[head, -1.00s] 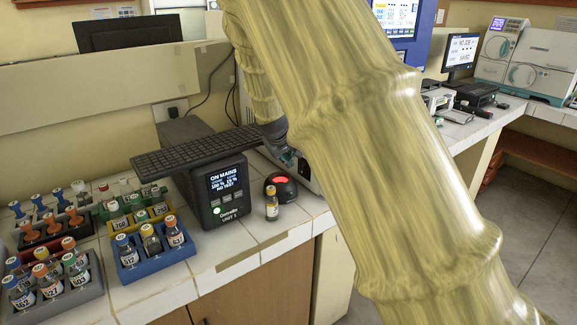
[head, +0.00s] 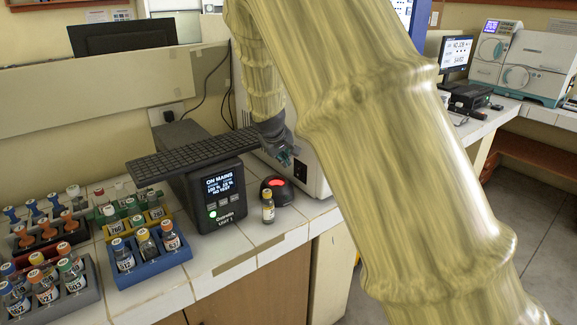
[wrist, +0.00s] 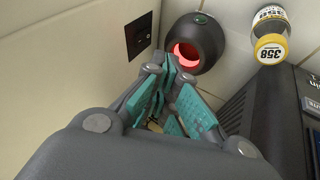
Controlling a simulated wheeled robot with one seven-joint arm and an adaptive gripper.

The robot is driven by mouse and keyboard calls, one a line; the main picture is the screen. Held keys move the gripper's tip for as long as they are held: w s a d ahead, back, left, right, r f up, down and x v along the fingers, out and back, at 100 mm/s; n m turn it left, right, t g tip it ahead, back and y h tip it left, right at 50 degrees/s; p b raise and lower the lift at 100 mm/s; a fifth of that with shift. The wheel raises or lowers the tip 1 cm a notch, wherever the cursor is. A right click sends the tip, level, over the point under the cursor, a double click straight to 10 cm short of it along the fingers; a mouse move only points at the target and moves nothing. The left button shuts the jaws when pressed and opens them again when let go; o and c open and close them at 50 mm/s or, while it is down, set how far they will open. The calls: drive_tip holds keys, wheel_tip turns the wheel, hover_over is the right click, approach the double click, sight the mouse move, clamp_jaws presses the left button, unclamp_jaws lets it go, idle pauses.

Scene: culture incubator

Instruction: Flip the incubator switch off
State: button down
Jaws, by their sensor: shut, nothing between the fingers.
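The incubator (head: 316,164) is a pale box on the counter, mostly hidden behind my arm in the head view. Its switch (head: 300,170) is a small black rocker plate on the front face. In the wrist view the switch (wrist: 138,35) shows at the upper left on the pale panel (wrist: 75,65); its rocker position is too small to tell. My gripper (head: 287,160), with teal finger pads, is shut and empty. It is close to the switch, left of it in the head view. In the wrist view the fingertips (wrist: 170,66) lie below and right of the switch, apparently apart from it.
A black controller unit (head: 222,200) with a keyboard (head: 190,155) on top is to the left. Racks of vials (head: 150,262) fill the counter's left front.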

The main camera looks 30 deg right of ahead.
sight(299, 172)
drive_tip(key=shift+w+d+f+p, duration=0.2)
drive_tip(key=shift+d+f+p, duration=0.2)
drive_tip(key=shift+d, duration=0.2)
drive_tip(key=shift+w+d+f+p, duration=0.25)
drive_tip(key=shift+d+p, duration=0.1)
drive_tip(key=shift+d, duration=0.25)
drive_tip(key=shift+f, duration=0.1)
drive_tip(key=shift+p+x, duration=0.95)
drive_tip(key=shift+x, duration=4)
